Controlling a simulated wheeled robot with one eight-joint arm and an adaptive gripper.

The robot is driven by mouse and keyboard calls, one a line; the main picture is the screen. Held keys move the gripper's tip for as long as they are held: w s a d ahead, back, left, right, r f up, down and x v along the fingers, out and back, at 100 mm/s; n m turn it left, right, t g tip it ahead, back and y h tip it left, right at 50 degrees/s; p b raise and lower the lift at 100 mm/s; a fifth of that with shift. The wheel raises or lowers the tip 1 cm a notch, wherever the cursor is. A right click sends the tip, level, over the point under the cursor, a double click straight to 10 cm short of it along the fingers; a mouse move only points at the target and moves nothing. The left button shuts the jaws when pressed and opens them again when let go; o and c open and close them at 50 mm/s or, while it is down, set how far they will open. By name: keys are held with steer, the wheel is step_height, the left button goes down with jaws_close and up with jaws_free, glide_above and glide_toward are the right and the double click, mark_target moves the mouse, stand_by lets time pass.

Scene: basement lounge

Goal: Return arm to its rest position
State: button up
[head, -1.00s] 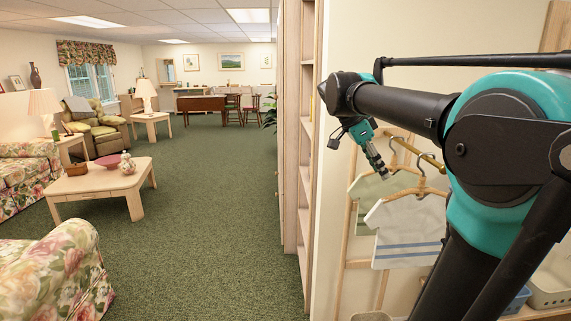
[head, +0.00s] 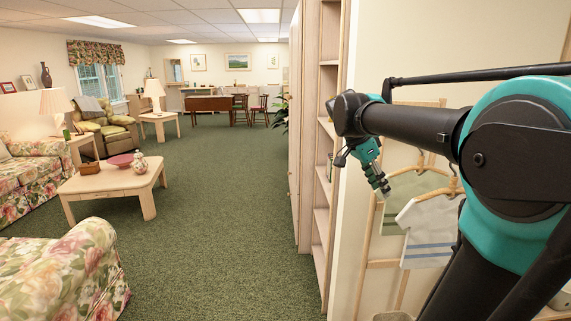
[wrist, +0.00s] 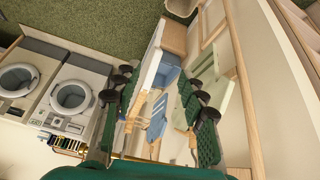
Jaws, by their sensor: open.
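My gripper (head: 379,183) hangs below the end of my raised arm at the right of the head view, its fingers pointing down. It is in front of a wooden rack with small shirts on hangers. In the wrist view my gripper (wrist: 155,112) shows two green fingers with dark pads, spread apart with nothing held between them. A white shirt with blue stripes (head: 428,228) and a green shirt (head: 394,205) hang behind and below the gripper in the head view. I cannot tell how far the fingers are from them.
A tall wooden shelf (head: 328,150) stands close left of the arm. Two washing machines (wrist: 75,95) show in the wrist view.

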steer(key=s+a+f+n+t+y, duration=0.1)
steer(key=s+f+n, duration=0.3)
steer(key=f, duration=0.5)
steer(key=s+a+f+n+t+y, duration=0.1)
steer(key=s+a+f+n+y, duration=0.2)
steer(key=f, duration=0.7)
steer(key=s+a+f+n+t+y, duration=0.1)
steer(key=s+a+f+n, duration=0.2)
steer(key=s+f+n, duration=0.4)
step_height(320, 180, down, 3)
steer(key=shift+s+f+n+y, duration=0.1)
steer(key=shift+s+n+y, duration=0.25)
steer(key=shift+n, duration=0.35)
steer(key=shift+w, duration=0.15)
steer(key=shift+c, duration=1)
